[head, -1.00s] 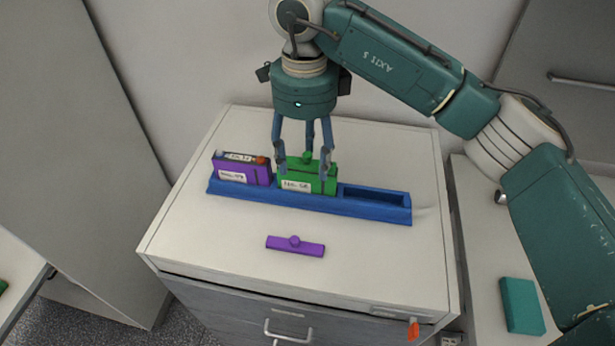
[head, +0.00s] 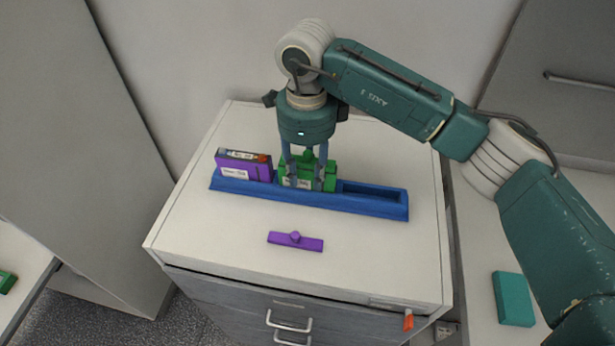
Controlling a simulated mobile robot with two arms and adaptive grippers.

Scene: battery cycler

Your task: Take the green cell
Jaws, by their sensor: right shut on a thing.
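The green cell (head: 296,182) with a white label sits upright in the middle slot of the blue rack (head: 364,208), on top of the cabinet. My right gripper (head: 305,184) reaches down from above and is shut on the green cell, its fingers covering part of the cell's front. A green knobbed top shows between the fingers. My left gripper is not in view.
A purple cell (head: 243,172) stands uncapped in the rack's left slot. The right slot is empty. A purple cap (head: 295,241) lies on the cabinet top (head: 200,256) in front. A teal block (head: 514,299) lies on the lower surface at right.

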